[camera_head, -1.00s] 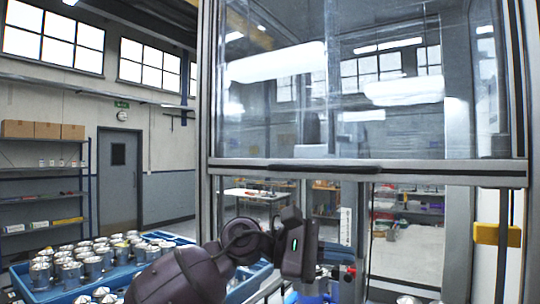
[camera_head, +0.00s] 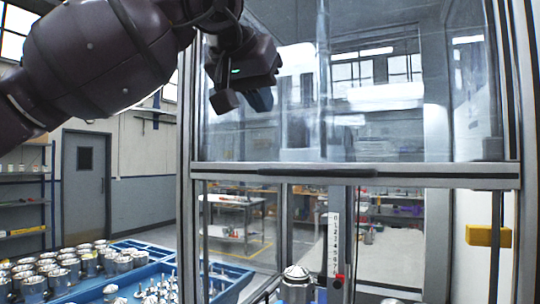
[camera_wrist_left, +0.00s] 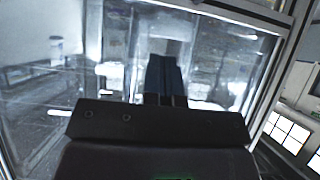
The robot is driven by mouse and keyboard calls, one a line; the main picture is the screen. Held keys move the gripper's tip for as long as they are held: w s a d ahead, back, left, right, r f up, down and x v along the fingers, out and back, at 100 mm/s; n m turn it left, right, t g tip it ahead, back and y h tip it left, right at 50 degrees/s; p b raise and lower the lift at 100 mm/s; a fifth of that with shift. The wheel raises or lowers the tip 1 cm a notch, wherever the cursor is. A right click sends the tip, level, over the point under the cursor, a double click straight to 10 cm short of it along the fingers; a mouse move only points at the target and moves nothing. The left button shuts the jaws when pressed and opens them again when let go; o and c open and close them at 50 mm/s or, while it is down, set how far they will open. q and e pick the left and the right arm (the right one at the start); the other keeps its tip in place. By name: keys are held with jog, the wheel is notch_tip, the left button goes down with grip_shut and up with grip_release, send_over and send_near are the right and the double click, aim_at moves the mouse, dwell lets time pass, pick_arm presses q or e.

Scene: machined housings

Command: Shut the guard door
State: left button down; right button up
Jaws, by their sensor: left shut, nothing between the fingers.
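The guard door (camera_head: 350,110) is a clear pane in a grey metal frame. Its lower rail (camera_head: 440,172) carries a dark handle strip (camera_head: 310,172) and sits partway up the frame, with an open gap below it. My left gripper (camera_head: 262,98) is raised at the upper left of the pane, above the rail, with its fingers pointing down. In the left wrist view its blue-grey fingers (camera_wrist_left: 164,80) are together and empty, with the clear pane behind them. I cannot tell whether they touch the pane. My right gripper is not in view.
Below the rail, a metal part (camera_head: 296,284) stands inside the opening beside a numbered scale (camera_head: 334,245). A yellow block (camera_head: 488,236) is on the right post. A blue tray (camera_head: 232,284) and several metal housings (camera_head: 60,268) are at lower left.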

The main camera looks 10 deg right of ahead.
pick_arm(q)
jog(key=p, duration=0.2)
send_near(284, 158)
jog(key=d+f, duration=0.3)
jog(key=f, duration=0.1)
jog(key=shift+s+d+f, duration=0.15)
jog(key=shift+s+f, duration=0.25)
jog(key=shift+f, duration=0.3)
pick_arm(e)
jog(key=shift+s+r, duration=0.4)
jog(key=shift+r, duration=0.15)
pick_arm(q)
jog(key=shift+f, duration=0.15)
